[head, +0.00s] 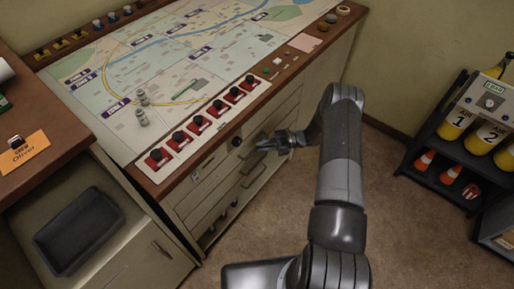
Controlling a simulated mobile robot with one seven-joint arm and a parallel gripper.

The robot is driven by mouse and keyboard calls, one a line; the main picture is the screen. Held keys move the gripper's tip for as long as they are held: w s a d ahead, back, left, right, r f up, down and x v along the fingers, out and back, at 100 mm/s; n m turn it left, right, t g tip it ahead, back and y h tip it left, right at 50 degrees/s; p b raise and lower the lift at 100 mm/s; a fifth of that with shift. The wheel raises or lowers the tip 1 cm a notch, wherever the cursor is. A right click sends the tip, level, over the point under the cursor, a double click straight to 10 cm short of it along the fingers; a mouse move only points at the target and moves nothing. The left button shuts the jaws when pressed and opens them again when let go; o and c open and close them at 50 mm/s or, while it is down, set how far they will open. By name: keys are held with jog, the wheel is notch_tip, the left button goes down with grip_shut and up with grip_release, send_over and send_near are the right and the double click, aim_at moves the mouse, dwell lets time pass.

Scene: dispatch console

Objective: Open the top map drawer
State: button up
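The map console (290,62) has a cream cabinet front below its wooden edge, with several stacked drawers. The top map drawer (213,166) is the uppermost front and looks closed. A small label holder shows at its left end, and a dark round knob or lock (237,141) sits near the top edge. My gripper (262,146) is at the cabinet front, at about the height of the upper drawers. It hides part of the front there, and I cannot tell whether it touches a handle. Its fingers are too small and dark to tell open from shut.
A row of red switches (200,125) lines the console edge above the drawers. A desk with a dark tray (78,230) stands at left. A black rack (448,150) with yellow bottles and orange cones stands at right. Brown carpet (400,235) is clear between.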

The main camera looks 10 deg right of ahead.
jog(key=shift+a+f, duration=0.15)
jog(key=shift+a, duration=0.55)
jog(key=shift+a+f, duration=0.1)
jog(key=shift+a, duration=0.55)
jog(key=shift+c, duration=0.3)
grip_shut()
